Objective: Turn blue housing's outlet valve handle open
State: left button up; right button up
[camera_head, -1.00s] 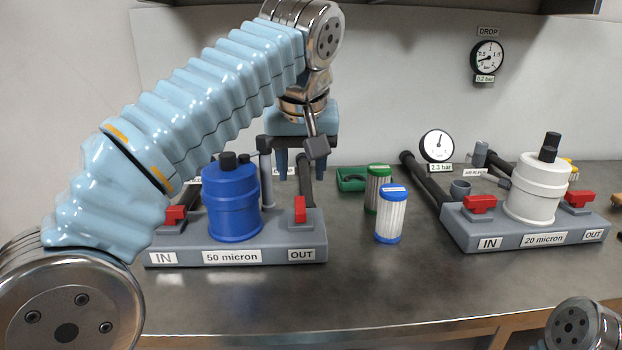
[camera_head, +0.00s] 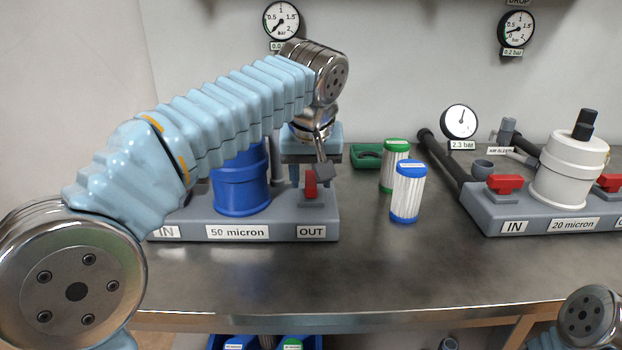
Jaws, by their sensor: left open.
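The blue housing (camera_head: 240,190) stands on a grey base labelled 50 micron, partly covered by my left arm. Its red outlet valve handle (camera_head: 311,184) is above the OUT label (camera_head: 311,232) and looks narrow from here, seen nearly end-on. My left gripper (camera_head: 307,176) points down just behind and around the top of this handle. It is open. I cannot tell if a finger touches the handle. The inlet handle is hidden behind my arm. My right gripper is out of view.
A white housing (camera_head: 567,175) with red handles stands at right on its 20 micron base. Blue-capped (camera_head: 407,193) and green-capped (camera_head: 394,166) filter cartridges stand right of the outlet. Gauges hang on the wall. The front counter (camera_head: 370,275) is clear.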

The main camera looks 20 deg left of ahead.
pick_arm(q)
jog(key=shift+f, duration=0.15)
jog(key=shift+c, duration=0.3)
grip_shut()
